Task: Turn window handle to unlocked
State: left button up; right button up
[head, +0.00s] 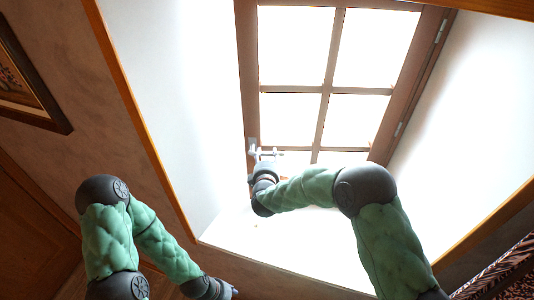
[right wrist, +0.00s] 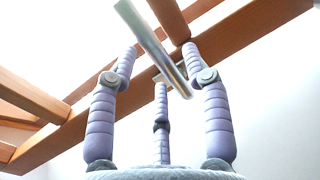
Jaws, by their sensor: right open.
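The window (head: 325,90) has a brown wooden frame with several bright panes, in the head view. Its metal handle (head: 253,153) is at the lower left of the frame, partly hidden by my right gripper. In the right wrist view the handle (right wrist: 155,45) is a silvery bar slanting across the upper middle. My right gripper (head: 264,155) is at the handle. Its purple fingers (right wrist: 160,70) are spread open, with the bar between or just beyond their tips; I cannot tell whether they touch. My left gripper (head: 228,291) is low, away from the window, its fingers unclear.
White reveal walls (head: 165,100) flank the window, and a bright sill (head: 275,240) lies below it. A framed picture (head: 25,85) hangs on the left wall. A dark patterned object (head: 505,275) is at the lower right. The reveal has free room right of the gripper.

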jog(key=v, duration=0.9)
jog(key=shift+s, duration=0.4)
jog(key=shift+r, duration=0.1)
jog(key=s+d+f+m+g+y, duration=0.1)
jog(key=s+d+f+m+g, duration=0.15)
jog(key=f, duration=0.55)
jog(key=s+d+f+m+g+y, duration=0.1)
jog(key=s+f+m+g, duration=0.25)
jog(key=f, duration=0.35)
jog(key=s+d+f+m+g+y, duration=0.1)
jog(key=s+d+f+m+g, duration=0.15)
jog(key=f, duration=0.55)
jog(key=s+d+f+m+g+y+b, duration=0.1)
jog(key=s+f+m+g, duration=0.4)
jog(key=s, duration=0.6)
jog(key=s+f+m+g+y, duration=0.1)
jog(key=s+f+m+g, duration=0.1)
jog(key=s+f+m, duration=0.7)
notch_tip(320, 180, down, 21)
jog(key=a+n+b, duration=0.1)
jog(key=n+b, duration=0.2)
jog(key=b, duration=2.2)
jog(key=shift+a+f+b, duration=0.25)
jog(key=shift+a+b, duration=0.05)
jog(key=shift+b, duration=0.05)
